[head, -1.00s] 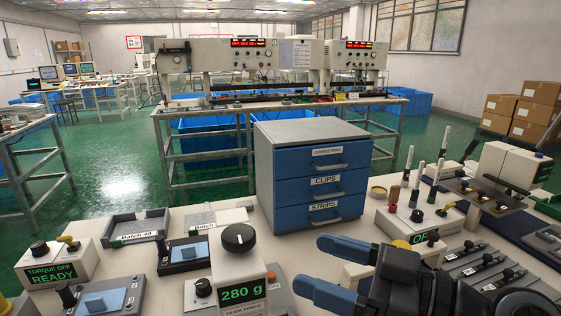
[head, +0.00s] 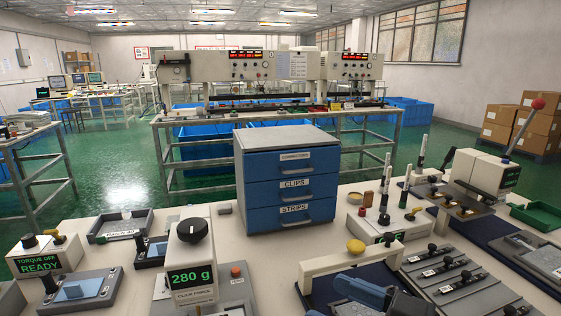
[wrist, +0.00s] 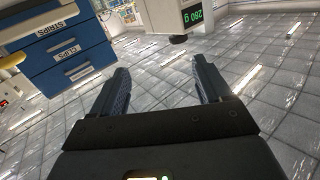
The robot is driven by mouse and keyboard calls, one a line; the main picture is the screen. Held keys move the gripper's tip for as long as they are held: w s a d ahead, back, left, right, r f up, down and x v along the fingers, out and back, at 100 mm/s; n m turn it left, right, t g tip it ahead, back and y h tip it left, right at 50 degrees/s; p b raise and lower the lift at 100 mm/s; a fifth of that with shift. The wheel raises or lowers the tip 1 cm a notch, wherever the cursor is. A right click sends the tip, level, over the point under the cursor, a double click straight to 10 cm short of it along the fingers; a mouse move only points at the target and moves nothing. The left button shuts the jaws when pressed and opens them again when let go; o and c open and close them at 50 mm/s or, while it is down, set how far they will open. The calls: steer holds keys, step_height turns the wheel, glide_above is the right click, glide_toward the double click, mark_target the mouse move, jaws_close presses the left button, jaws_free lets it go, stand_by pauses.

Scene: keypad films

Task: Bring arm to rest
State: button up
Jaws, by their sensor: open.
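My gripper (wrist: 163,82) shows in the wrist view with its two dark blue fingers apart and nothing between them. In the head view only part of its blue fingers (head: 372,294) shows at the bottom edge, right of centre. The rest of the arm is mostly cut off by the frame there. The wrist view is upside down, with the tiled ceiling filling much of it.
A blue drawer cabinet (head: 288,182) stands mid-bench. In front are a click force gauge (head: 191,262) reading 280 g and a white bridge fixture (head: 330,263) with a yellow knob. Grey strip trays (head: 452,275) and a lever press (head: 484,172) stand right.

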steer(key=s+d+f+m+h, duration=0.1)
steer(key=f, duration=0.2)
steer(key=s+d+f+m+t+h, duration=0.1)
steer(key=s+f+m+h, duration=0.1)
steer(key=f, duration=0.1)
steer(key=s+d+f+m+t+h, duration=0.1)
steer(key=f+m, duration=0.1)
steer(key=f, duration=0.1)
steer(key=shift+s+d+h, duration=0.3)
steer(key=shift+d+h, duration=0.1)
steer(key=s+d+f+m+t+h, duration=0.1)
steer(key=s+d+f+m+h, duration=0.4)
steer(key=s, duration=0.5)
steer(key=s+d+r+h, duration=0.2)
steer(key=s+r, duration=0.1)
steer(key=s, duration=0.6)
steer(key=s+d+r+t+h+p, duration=0.1)
steer(key=s+d+r+h, duration=0.1)
steer(key=s, duration=0.7)
steer(key=shift+s+d+r+t, duration=0.15)
steer(key=shift+d+r+t, duration=0.15)
steer(key=shift+r, duration=0.1)
